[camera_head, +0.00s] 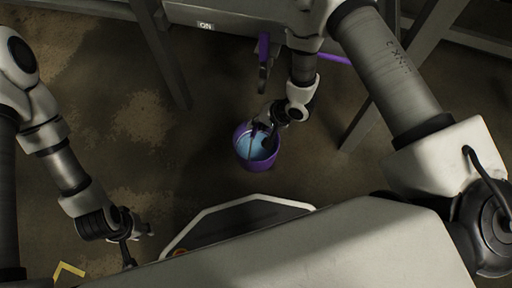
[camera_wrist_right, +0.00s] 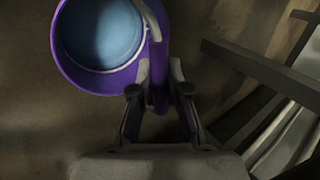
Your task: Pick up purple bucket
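The purple bucket (camera_head: 243,158), with a light blue inside, is below the right gripper in the head view. In the right wrist view the bucket (camera_wrist_right: 72,72) fills the upper left, its round opening facing the camera. My right gripper (camera_head: 262,133) is over its rim. In the right wrist view a purple strip, apparently the bucket's handle (camera_wrist_right: 160,75), runs between the fingertips of that gripper (camera_wrist_right: 160,68). The tips lie close on both sides; I cannot tell whether they press on it. My left gripper (camera_head: 140,250) is far left of the bucket, fingers spread and empty.
A grey machine body with an ON label (camera_head: 205,26) and dark legs (camera_head: 165,65) stands at the top. A purple bar (camera_head: 264,50) hangs near its edge. Bare stained floor (camera_head: 125,130) lies between my left arm and the bucket.

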